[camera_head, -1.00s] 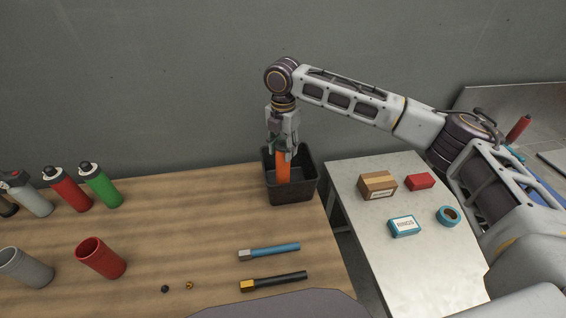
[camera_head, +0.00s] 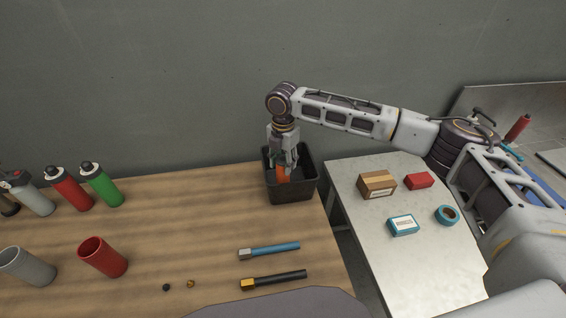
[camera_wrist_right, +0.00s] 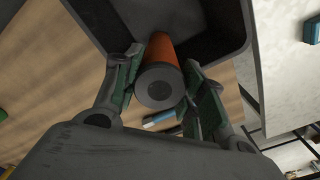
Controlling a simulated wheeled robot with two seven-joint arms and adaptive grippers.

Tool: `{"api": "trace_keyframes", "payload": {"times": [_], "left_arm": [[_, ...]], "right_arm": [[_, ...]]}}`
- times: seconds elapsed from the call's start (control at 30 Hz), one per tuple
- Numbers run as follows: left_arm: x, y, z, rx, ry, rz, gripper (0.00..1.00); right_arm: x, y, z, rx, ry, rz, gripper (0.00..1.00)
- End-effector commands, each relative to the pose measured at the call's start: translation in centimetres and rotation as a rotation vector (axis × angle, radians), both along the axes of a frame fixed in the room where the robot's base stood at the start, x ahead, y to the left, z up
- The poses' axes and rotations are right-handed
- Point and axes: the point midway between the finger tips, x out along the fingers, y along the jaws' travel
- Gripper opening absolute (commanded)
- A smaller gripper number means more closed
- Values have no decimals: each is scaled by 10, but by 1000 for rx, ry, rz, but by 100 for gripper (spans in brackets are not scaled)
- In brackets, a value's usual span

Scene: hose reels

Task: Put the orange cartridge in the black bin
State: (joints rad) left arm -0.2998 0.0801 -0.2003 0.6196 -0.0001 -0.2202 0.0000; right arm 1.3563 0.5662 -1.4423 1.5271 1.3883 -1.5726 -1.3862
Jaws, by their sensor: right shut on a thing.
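The black bin (camera_head: 291,193) stands at the right end of the wooden table, near its back edge. My right gripper (camera_head: 284,166) points down into the bin's opening and is shut on the orange cartridge (camera_head: 283,173). Most of the cartridge is hidden behind the bin's front wall. In the right wrist view, the cartridge (camera_wrist_right: 160,55) lies between the two fingers, its grey round end facing the camera, and its far part is inside the bin (camera_wrist_right: 222,52). My left gripper does not show.
On the wooden table (camera_head: 180,225) are a blue-handled tool (camera_head: 270,251), a black-handled tool (camera_head: 275,281), a red cup (camera_head: 103,257), a grey cup (camera_head: 27,266) and several bottles (camera_head: 100,184). A pale side table (camera_head: 420,262) holds boxes and teal tape (camera_head: 446,215).

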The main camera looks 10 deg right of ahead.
Motion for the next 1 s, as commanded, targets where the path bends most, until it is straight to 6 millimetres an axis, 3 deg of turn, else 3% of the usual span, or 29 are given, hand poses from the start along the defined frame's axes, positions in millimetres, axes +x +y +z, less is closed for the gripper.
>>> {"api": "trace_keyframes", "payload": {"times": [0.53, 0.57, 0.6, 0.7, 1.0], "left_arm": [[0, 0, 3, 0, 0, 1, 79], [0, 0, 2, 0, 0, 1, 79], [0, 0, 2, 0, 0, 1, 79], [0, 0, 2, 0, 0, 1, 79], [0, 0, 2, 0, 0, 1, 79]], "right_arm": [[0, 0, -10, 1, 0, 0, 1], [0, 0, -10, 1, 0, 0, 45], [0, 0, -10, 1, 0, 0, 50], [0, 0, -10, 1, 0, 0, 63], [0, 0, -10, 1, -1, 0, 63]]}}
